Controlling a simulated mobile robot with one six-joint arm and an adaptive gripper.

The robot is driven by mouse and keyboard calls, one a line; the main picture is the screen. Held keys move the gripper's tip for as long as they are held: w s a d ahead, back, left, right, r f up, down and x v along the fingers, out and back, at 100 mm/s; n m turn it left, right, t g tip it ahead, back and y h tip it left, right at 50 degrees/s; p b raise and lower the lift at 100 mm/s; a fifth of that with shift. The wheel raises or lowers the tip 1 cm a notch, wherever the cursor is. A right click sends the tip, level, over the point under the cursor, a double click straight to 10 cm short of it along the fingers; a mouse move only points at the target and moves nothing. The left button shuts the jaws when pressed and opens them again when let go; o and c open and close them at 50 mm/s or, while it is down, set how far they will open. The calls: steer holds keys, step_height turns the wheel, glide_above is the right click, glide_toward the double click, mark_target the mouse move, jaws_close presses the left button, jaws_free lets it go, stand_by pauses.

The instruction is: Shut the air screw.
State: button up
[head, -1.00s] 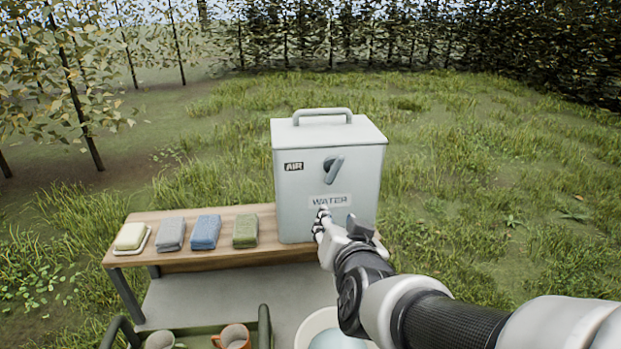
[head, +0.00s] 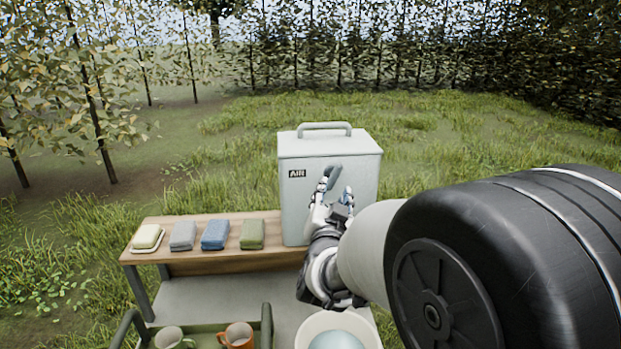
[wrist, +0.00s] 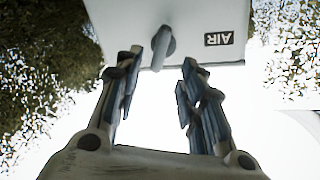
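The air screw (head: 333,174) is a grey lever-like handle on the front of a pale metal water box (head: 293,210), right of a dark AIR label (head: 297,173). It slants, upper end to the right. My gripper (head: 336,188) is in front of the box at the handle's height, its fingers open and apart. In the wrist view the handle (wrist: 164,44) shows in line with the gap between my fingertips (wrist: 160,62), with the AIR label (wrist: 226,38) to its right. Nothing is visibly gripped; whether a finger touches the handle I cannot tell.
The box stands on the right end of a wooden bench (head: 210,262). Yellow, grey, blue and green blocks lie left of it. Below are a green tray (head: 205,334) with two mugs and a white bucket (head: 372,335) holding something pale blue. Open grass lies behind.

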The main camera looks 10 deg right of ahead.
mark_target(334, 179)
steer(key=x, duration=0.8)
steer(key=shift+s, duration=0.1)
steer(key=shift+c, duration=0.2)
jaws_close()
